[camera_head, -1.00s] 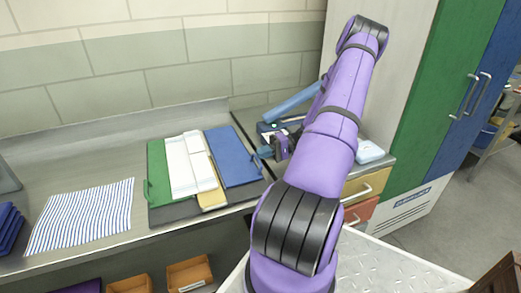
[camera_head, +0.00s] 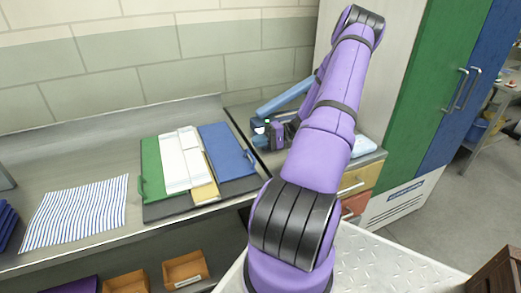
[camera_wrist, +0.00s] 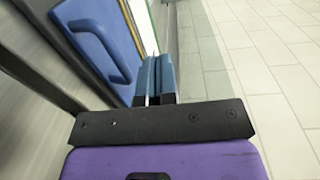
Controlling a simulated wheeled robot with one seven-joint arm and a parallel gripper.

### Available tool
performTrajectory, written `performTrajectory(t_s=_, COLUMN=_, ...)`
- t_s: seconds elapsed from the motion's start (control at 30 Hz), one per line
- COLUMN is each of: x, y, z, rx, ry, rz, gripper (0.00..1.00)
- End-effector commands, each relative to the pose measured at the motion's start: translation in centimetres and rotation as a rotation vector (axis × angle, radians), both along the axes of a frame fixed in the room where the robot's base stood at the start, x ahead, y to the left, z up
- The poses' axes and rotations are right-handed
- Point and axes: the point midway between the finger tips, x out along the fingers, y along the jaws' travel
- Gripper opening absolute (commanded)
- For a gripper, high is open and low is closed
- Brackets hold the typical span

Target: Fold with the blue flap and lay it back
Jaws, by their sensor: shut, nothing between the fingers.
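The sling bag lies spread on the counter on a dark grey base (camera_head: 185,209). Its green flap (camera_head: 151,168) is at the left, a folded white piece (camera_head: 181,160) lies in the middle, and a yellow flap (camera_head: 206,193) shows partly under it. The blue flap (camera_head: 222,145) lies flat at the right, with a blue loop handle (camera_head: 250,157) at its right edge. The blue flap (camera_wrist: 75,12) and its handle (camera_wrist: 100,45) also show in the wrist view. My gripper (camera_wrist: 155,78) is shut and empty, beside the flap and apart from the handle. It is small in the head view (camera_head: 259,130).
A striped cloth (camera_head: 76,213) lies left of the bag, with dark blue folded cloth (camera_head: 8,222) at the far left. A blue roll (camera_head: 284,96) lies behind my gripper. Orange bins (camera_head: 185,268) stand below the counter. A green cabinet (camera_head: 430,90) stands at the right.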

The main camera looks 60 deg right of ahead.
Motion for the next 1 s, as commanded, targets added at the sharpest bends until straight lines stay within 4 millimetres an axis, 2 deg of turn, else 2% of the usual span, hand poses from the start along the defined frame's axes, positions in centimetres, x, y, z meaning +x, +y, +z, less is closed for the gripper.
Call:
performTrajectory(t_s=0.03, x=0.5, y=-0.1, z=1.1, rx=-0.005, ry=-0.002, rz=0.004, gripper=0.00)
performTrajectory(t_s=0.3, x=-2.8, y=-5.0, z=1.3, rx=-0.003, ry=-0.001, rz=0.000, gripper=0.00)
performTrajectory(t_s=0.5, x=-4.4, y=-7.4, z=1.6, rx=0.000, ry=-0.001, rz=0.002, gripper=0.00)
performTrajectory(t_s=0.7, x=-5.1, y=-8.3, z=1.7, rx=0.000, ry=-0.001, rz=0.003, gripper=0.00)
performTrajectory(t_s=1.0, x=-5.1, y=-8.4, z=1.7, rx=0.000, ry=-0.001, rz=0.003, gripper=0.00)
